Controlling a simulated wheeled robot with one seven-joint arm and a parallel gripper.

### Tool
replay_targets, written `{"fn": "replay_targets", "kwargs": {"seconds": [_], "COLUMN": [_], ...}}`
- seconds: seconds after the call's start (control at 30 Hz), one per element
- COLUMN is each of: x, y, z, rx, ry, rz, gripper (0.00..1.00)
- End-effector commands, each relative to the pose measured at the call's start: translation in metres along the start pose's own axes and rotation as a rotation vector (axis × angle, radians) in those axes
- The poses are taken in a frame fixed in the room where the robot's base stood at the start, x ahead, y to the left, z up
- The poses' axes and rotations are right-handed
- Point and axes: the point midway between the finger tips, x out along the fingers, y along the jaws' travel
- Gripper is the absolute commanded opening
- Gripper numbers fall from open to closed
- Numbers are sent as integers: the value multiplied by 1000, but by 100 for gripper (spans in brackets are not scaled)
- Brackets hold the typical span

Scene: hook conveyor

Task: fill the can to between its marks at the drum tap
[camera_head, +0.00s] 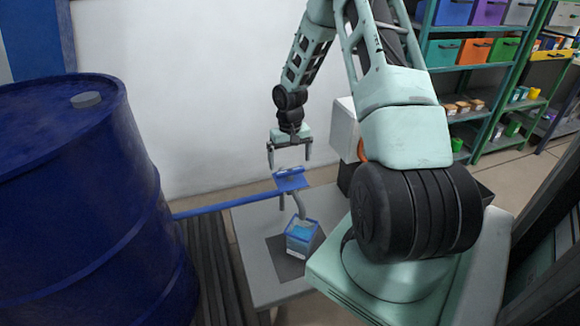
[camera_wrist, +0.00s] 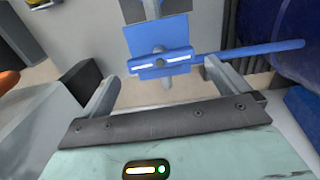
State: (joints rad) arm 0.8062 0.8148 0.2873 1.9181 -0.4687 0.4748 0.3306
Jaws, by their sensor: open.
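The can (camera_head: 302,236) is a small see-through box with a blue rim and blue liquid inside. It stands upright under the spout (camera_head: 300,207); its marks are too small to read against the level. The drum tap's blue handle (camera_head: 290,180) sits at the end of a blue pipe from the drum (camera_head: 75,200). The handle also shows in the wrist view (camera_wrist: 162,63), with pale slots across it. My gripper (camera_head: 289,161) is open and empty just above the handle. In the wrist view my gripper (camera_wrist: 160,72) has one finger on each side of the handle, apart from it.
The can stands on a dark mat (camera_head: 283,252) on a grey table (camera_head: 255,232). The blue pipe (camera_head: 225,205) crosses between drum and table. A white wall is behind. Shelves with coloured bins (camera_head: 475,50) stand at the back right. A dark box (camera_wrist: 82,80) shows left in the wrist view.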

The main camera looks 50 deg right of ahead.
Motion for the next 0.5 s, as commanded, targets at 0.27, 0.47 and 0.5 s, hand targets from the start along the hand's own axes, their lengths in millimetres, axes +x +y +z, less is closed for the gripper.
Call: {"fn": "replay_targets", "kwargs": {"seconds": [0.27, 0.47, 0.5], "x": [32, 36, 36], "y": [0, 0, 0], "z": [0, 0, 0], "rx": [0, 0, 0], "ry": [-1, 1, 1], "rz": [0, 0, 0], "gripper": [100, 100, 100]}}
